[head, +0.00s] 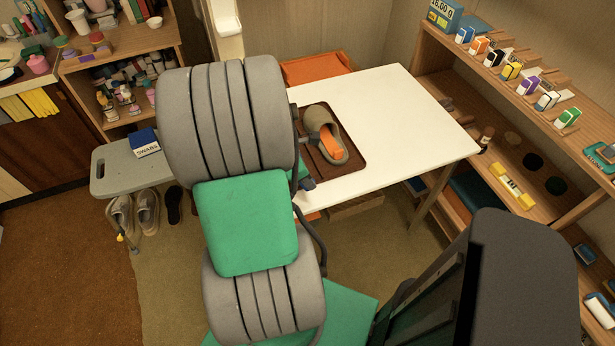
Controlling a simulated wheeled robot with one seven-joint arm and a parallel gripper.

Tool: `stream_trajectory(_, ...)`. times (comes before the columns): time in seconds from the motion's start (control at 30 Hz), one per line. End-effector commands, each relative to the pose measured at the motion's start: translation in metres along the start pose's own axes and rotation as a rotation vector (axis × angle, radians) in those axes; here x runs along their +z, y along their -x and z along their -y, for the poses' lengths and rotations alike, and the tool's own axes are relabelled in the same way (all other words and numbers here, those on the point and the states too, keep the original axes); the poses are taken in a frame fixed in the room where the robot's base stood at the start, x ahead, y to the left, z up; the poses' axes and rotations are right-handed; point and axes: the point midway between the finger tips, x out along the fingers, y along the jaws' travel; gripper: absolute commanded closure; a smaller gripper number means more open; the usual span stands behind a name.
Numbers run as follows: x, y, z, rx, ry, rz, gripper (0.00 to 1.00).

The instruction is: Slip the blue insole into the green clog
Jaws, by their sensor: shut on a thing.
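A brownish olive-green clog (319,117) lies on a brown tray (352,165) on the white table. Its opening faces the lower right of the picture, and an orange surface (331,143) shows inside it. No blue insole can be made out. My large grey and green arm stands in front of the table's left part and covers the tray's left side. My gripper is hidden behind it. Small grey and dark parts show at the arm's right edge, close to the clog, but I cannot tell whether they belong to the gripper. Anything held is hidden.
The white table (408,120) is bare right of the tray. An orange box (316,67) stands behind it. A wooden shelf (545,100) with small boxes runs along the right. A grey bench (112,172) holds a blue box (145,143), with shoes (147,207) below.

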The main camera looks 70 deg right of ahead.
Motion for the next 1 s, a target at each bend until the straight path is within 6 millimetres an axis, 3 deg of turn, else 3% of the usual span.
stream_trajectory(0.47, -0.013, -0.033, -0.001, 0.0, 0.0, 0.0, 1.0)
stream_trajectory(1.0, -0.012, -0.03, -0.04, 0.0, 0.0, 0.0, 1.0)
